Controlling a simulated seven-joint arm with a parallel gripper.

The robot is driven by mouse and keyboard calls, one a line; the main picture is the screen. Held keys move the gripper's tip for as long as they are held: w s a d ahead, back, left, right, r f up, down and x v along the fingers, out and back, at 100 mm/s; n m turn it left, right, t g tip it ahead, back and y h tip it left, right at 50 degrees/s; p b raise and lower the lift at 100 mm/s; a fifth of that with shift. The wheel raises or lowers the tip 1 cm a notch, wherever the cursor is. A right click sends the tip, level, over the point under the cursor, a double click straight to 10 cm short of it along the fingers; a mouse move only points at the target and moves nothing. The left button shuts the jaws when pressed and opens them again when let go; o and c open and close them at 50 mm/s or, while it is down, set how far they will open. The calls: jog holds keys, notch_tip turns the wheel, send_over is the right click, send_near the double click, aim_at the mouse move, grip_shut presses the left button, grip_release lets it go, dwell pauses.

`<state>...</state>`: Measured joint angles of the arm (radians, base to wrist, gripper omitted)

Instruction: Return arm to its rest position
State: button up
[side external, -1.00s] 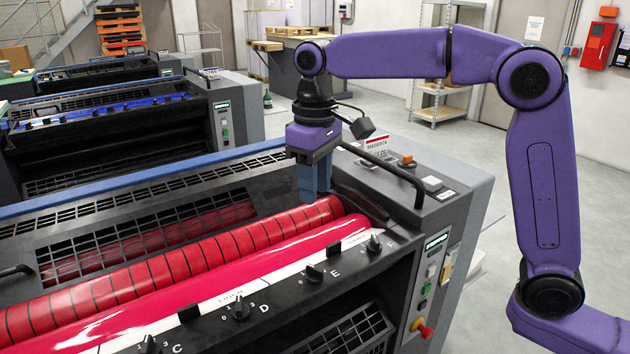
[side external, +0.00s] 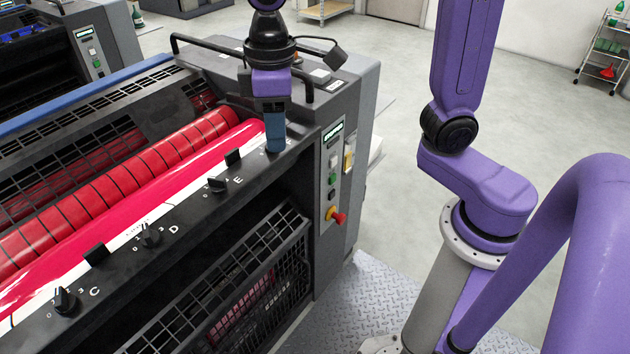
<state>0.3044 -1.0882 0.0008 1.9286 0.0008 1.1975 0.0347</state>
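My gripper (side external: 275,146), with blue fingers below a purple body, points down at the right end of the ink unit's front ledge (side external: 186,212). It covers the spot where the rightmost knob stands, so that knob is hidden. I cannot tell whether the fingers touch it, or whether they are open or shut. My arm rises out of the top of the picture, and its purple lower links stand at the right, clear of the press.
The ink unit has a red roller (side external: 130,165) and black knobs, among them one by D (side external: 150,235) and one by E (side external: 217,185). A dark handrail (side external: 308,85) and a red emergency button (side external: 338,217) are near my gripper. The floor (side external: 400,190) beyond the press is open.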

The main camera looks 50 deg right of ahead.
jog(key=s+d+f+n, duration=0.2)
jog(key=s+d, duration=0.3)
jog(key=s, duration=0.3)
jog(key=s+d+f+n, duration=0.2)
jog(key=s+d+f, duration=0.3)
jog(key=s, duration=0.4)
jog(key=shift+d+f, duration=0.15)
jog(key=shift+d, duration=0.45)
dwell(0.9)
